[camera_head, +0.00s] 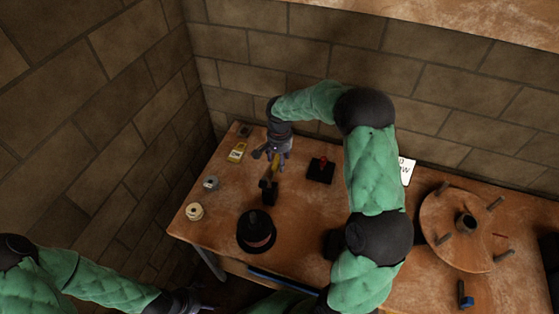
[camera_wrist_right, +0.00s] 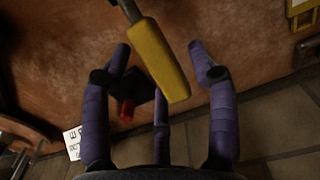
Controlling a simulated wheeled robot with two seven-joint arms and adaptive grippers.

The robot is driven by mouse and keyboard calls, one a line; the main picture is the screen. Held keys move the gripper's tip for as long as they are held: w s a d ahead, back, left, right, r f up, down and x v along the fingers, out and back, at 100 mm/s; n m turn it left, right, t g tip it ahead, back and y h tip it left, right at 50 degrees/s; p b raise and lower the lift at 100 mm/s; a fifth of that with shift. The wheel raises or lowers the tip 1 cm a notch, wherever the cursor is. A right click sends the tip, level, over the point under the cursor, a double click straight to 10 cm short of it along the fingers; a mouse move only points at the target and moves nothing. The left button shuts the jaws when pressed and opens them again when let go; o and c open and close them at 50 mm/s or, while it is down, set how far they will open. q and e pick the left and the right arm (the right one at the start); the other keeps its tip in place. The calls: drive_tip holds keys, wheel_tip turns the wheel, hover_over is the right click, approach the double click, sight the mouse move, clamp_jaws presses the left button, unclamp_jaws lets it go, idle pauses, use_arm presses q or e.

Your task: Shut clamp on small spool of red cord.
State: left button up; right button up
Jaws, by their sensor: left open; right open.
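A clamp with a yellow handle (camera_head: 275,167) on a black block stands on the wooden table. In the right wrist view its yellow handle (camera_wrist_right: 160,60) hangs from a metal bar. My right gripper (camera_head: 272,152) is open at the handle's far end; its fingers (camera_wrist_right: 160,70) spread on both sides of the handle, not shut on it. A black spool (camera_head: 256,232) with a reddish-brown band stands nearer the front edge; I cannot tell whether its band is red cord. My left gripper (camera_head: 200,301) is open, low at the front, off the table and away from the clamp.
A black base with a red knob (camera_head: 321,168) stands right of the clamp. A yellow device (camera_head: 237,152), a grey roll (camera_head: 211,183) and a tan roll (camera_head: 194,212) lie left. A pegged wooden disc (camera_head: 455,228) and blue item (camera_head: 465,295) are at the right.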

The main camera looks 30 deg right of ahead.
drive_tip(key=shift+f, duration=0.4)
clamp_jaws()
drive_tip(key=shift+w, duration=0.1)
